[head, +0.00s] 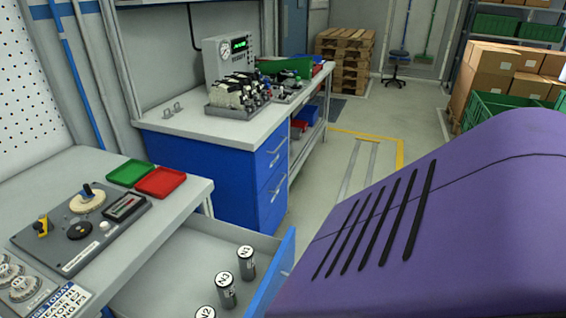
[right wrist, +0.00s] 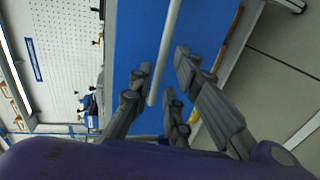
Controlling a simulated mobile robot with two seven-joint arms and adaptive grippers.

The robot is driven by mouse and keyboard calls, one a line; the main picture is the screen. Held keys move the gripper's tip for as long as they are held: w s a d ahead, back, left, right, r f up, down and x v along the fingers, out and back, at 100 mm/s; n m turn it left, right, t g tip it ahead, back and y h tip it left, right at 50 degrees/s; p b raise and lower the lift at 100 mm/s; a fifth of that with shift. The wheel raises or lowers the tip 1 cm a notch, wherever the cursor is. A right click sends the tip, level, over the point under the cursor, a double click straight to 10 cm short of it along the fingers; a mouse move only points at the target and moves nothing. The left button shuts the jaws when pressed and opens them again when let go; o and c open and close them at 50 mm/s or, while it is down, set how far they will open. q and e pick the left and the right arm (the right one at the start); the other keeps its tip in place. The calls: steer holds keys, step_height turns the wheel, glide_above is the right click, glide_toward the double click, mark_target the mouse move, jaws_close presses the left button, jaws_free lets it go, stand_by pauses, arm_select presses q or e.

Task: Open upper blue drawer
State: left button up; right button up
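A drawer (head: 180,270) with a blue front (head: 277,270) stands pulled out from the near bench in the head view. Several labelled dark cylinders stand in it, among them N1 (head: 246,262) and N3 (head: 226,290). In the right wrist view, a pale bar handle (right wrist: 170,45) crosses a blue panel (right wrist: 215,35). My right gripper (right wrist: 163,82) is open, with its fingers on either side of the handle; the left finger appears very close to the bar, and contact is unclear. My purple right arm hides this gripper in the head view. My left gripper is out of view.
The near bench (head: 195,207) holds a grey device panel (head: 75,250), a green tray (head: 130,172) and a red tray (head: 161,182). Behind it stands a blue cabinet (head: 235,190) with its drawers shut. Cartons (head: 495,70) and green crates are at the right.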

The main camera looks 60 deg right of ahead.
steer(key=v, duration=0.7)
steer(key=shift+s, duration=0.2)
steer(key=shift+d+r, duration=0.1)
steer(key=d+f+m+g+h, duration=0.2)
steer(key=d+f+m+h, duration=0.2)
steer(key=m, duration=0.4)
steer(key=a+f+m+g+p, duration=0.4)
steer(key=a+f+m, duration=0.1)
steer(key=a+m, duration=0.2)
arm_select(q)
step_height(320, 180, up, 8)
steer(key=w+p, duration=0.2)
steer(key=p, duration=0.2)
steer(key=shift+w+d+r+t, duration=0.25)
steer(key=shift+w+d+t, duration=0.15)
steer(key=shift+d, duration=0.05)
arm_select(e)
steer(key=w+a+r+m+y, duration=0.1)
steer(key=w+a, duration=0.1)
steer(key=a, duration=0.6)
steer(key=w+a+r+m+g+y, duration=0.1)
steer(key=w+a+m+y, duration=0.1)
steer(key=a, duration=0.7)
steer(key=shift+w+r+m, duration=0.25)
steer(key=shift+w+m, duration=0.05)
steer(key=shift+w, duration=0.3)
